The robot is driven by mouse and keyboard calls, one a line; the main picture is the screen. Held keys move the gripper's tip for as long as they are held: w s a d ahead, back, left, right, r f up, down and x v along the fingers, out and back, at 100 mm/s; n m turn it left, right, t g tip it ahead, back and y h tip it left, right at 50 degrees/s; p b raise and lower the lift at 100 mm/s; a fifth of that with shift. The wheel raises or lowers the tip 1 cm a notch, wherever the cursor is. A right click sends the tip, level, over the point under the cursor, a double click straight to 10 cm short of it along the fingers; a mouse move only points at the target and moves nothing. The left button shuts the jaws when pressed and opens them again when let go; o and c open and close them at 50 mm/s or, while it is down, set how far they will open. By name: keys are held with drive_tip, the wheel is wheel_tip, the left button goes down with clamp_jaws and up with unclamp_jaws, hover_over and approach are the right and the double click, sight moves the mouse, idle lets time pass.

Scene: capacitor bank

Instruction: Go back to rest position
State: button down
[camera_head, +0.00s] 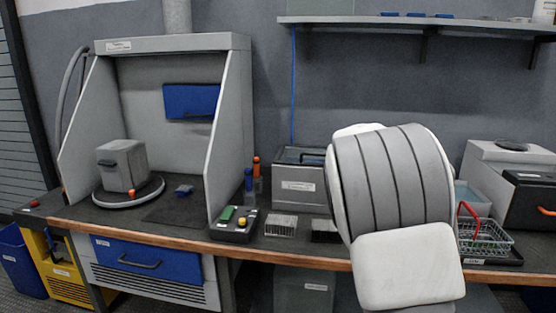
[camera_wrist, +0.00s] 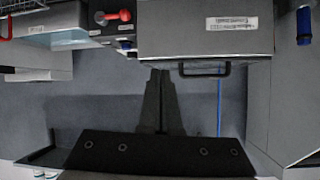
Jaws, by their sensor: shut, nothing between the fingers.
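My gripper (camera_wrist: 160,73) shows in the wrist view, its two dark fingers together and empty. Their tips lie near the edge of a grey box with a black handle (camera_wrist: 205,68); I cannot tell whether they touch it. In the head view my white and grey arm stands large at the right of centre and hides the gripper. The same grey box (camera_head: 298,198) stands on the bench just left of my arm.
A wooden-edged bench (camera_head: 160,238) runs across. A hood (camera_head: 230,120) stands left, a wire basket (camera_head: 487,240) and a grey machine (camera_head: 490,160) right. A shelf (camera_head: 470,27) hangs above. A blue-capped bottle (camera_wrist: 304,25) is at right in the wrist view.

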drive_tip(key=s+a+f+n+g+y, duration=0.1)
drive_tip(key=s+a+g, duration=0.1)
drive_tip(key=s, duration=1.3)
drive_tip(key=s+a+f+n+g+y, duration=0.1)
drive_tip(key=s+a+n+g, duration=0.1)
drive_tip(key=s, duration=1.3)
drive_tip(key=s+a+f+n+g+y, duration=0.1)
drive_tip(key=s+a+g+y, duration=0.15)
drive_tip(key=s, duration=1.35)
wheel_tip(320, 180, up, 23)
drive_tip(key=h+p, duration=0.1)
drive_tip(key=p, duration=2.2)
drive_tip(key=shift+s+a+r+n, duration=0.2)
drive_tip(key=shift+s+n, duration=0.1)
drive_tip(key=shift+s, duration=0.1)
